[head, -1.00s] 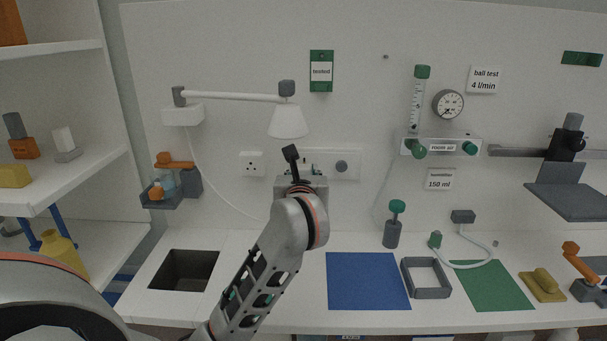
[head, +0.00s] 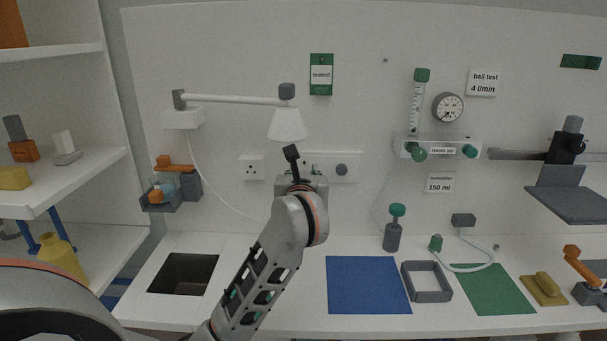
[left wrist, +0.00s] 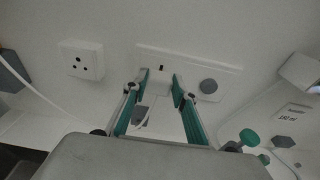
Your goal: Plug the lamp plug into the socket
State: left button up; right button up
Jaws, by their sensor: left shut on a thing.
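The white lamp plug (left wrist: 157,86) is between the teal fingertips of my left gripper (left wrist: 160,92), which is shut on it. The plug is in front of the white wall panel (left wrist: 188,72); I cannot tell whether it touches it. A white three-hole socket (left wrist: 81,60) is left of the gripper, apart from the plug, and also shows in the head view (head: 252,167). The lamp (head: 288,125) hangs from a wall arm, and its white cord (head: 212,199) runs down behind my left arm. My right gripper is not in view.
A round grey knob (head: 341,169) is at the panel's right. Below are a dark recess (head: 183,273) and a blue mat (head: 368,285). A flowmeter (head: 417,105) hangs at right.

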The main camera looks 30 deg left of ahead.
pick_arm(q)
jog(key=shift+w+a, duration=0.25)
jog(key=shift+w, duration=0.05)
jog(key=o, duration=0.9)
jog(key=shift+r, duration=0.1)
jog(key=o, duration=0.4)
jog(key=shift+w, duration=0.15)
